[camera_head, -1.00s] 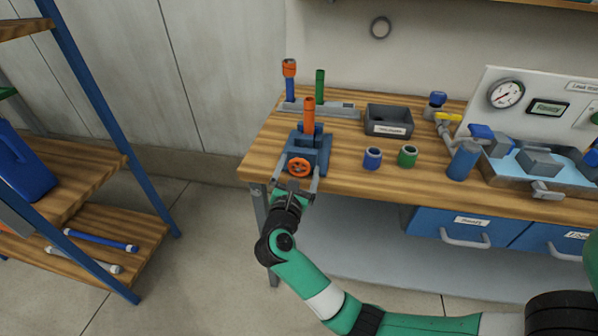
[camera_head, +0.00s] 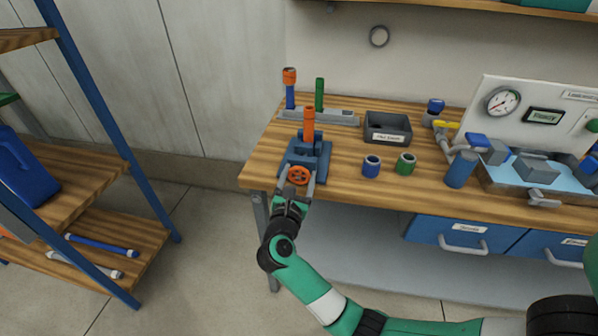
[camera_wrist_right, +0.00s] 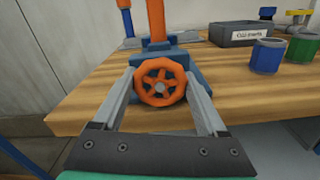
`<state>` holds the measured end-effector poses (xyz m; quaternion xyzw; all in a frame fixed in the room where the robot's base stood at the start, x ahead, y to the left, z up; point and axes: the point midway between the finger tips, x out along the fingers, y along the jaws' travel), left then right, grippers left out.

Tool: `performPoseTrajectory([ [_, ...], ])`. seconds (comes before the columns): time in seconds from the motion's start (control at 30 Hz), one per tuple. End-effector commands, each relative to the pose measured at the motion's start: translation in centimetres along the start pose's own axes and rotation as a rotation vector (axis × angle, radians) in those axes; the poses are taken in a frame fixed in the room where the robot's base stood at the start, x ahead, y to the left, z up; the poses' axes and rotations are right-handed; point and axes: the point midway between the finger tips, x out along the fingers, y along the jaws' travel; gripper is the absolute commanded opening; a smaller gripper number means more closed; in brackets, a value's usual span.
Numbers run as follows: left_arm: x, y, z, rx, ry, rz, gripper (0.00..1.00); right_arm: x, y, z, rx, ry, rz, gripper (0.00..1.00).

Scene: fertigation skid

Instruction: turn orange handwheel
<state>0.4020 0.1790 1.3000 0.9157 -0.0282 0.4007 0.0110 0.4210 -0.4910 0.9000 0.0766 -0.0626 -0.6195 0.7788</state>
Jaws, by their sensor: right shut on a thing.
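The orange handwheel (camera_head: 299,175) is on the front of a blue vise-like fixture (camera_head: 318,152) at the left end of the workbench. An orange upright tube (camera_head: 308,124) stands in the fixture. My right gripper (camera_head: 297,180) reaches up from below in the head view, its two fingers on either side of the handwheel. In the right wrist view the spoked handwheel (camera_wrist_right: 160,82) sits between the fingertips (camera_wrist_right: 160,80), and the gripper is shut on its rim. My left gripper is not in view.
A grey rack (camera_head: 335,117) with orange-topped and green tubes stands behind the fixture. A grey bin (camera_head: 388,128), a blue ring cup (camera_head: 371,166) and a green one (camera_head: 405,164) are to its right. A blue-posted shelf (camera_head: 110,130) stands at the left.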

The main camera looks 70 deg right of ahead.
Motion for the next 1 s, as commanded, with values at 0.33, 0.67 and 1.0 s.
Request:
performPoseTrajectory([
  [0.33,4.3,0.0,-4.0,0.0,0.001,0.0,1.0,0.0,0.0,0.3,-0.352,0.004,0.0,0.2],
  [0.67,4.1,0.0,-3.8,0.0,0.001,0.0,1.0,0.0,0.0,0.0,-0.366,0.001,0.0,0.79],
  [1.0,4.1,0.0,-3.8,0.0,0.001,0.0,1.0,-0.1,0.0,0.0,-0.363,0.002,0.0,1.0],
])
